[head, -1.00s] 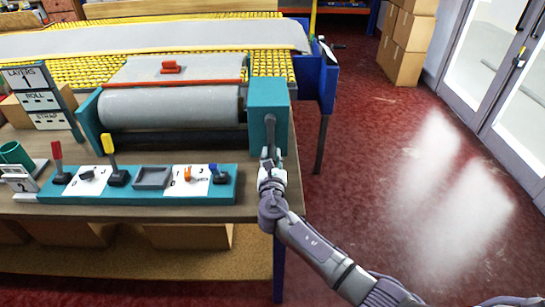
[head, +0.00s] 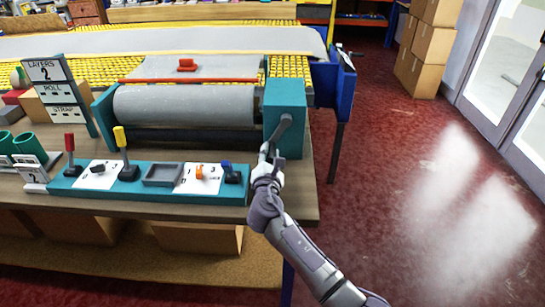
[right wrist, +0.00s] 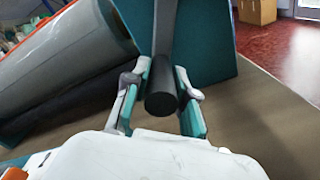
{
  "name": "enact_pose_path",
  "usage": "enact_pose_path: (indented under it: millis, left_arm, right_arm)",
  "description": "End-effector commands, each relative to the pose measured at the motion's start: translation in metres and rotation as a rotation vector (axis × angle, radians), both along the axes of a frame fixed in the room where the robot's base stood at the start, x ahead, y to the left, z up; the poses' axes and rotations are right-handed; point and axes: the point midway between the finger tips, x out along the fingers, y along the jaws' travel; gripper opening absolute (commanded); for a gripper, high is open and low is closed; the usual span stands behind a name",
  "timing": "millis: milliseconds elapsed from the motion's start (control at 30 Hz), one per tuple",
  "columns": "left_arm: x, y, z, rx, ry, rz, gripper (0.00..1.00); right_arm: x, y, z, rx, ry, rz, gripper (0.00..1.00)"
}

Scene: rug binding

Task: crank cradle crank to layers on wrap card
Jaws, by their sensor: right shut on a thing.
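The teal cradle (head: 286,98) holds a grey roll (head: 180,104) on the bench. Its dark grey crank (head: 285,128) is on the right end box, with the arm slanting down and left. My right gripper (head: 268,158) is shut on the crank's handle; in the right wrist view the black grip (right wrist: 161,98) sits between the two fingers. A board (head: 48,76) at the left reads LAYERS 2, with ROLL and STRAP below. A small white card (head: 32,172) stands at the console's left end, its figure hard to read. My left gripper is out of view.
The teal console (head: 150,185) with red, yellow and blue levers and dials lies in front of the cradle. Green cups (head: 28,143) stand at the left. A conveyor with yellow rollers (head: 285,68) runs behind. Red floor (head: 400,170) is clear at the right.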

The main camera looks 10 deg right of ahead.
Motion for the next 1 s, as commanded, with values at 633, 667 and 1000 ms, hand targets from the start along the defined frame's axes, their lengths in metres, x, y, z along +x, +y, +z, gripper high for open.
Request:
enact_pose_path:
  millis: [633, 667, 1000]
  left_arm:
    - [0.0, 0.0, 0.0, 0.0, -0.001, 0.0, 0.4]
    - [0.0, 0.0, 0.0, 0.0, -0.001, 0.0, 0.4]
    - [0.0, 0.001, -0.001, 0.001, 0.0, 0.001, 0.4]
  right_arm:
    - [0.0, 0.002, 0.002, 0.009, -0.005, 0.004, 0.51]
    - [0.0, 0.002, 0.002, 0.009, -0.004, 0.003, 0.51]
    - [-0.01, 0.005, 0.0, 0.009, -0.003, 0.004, 0.51]
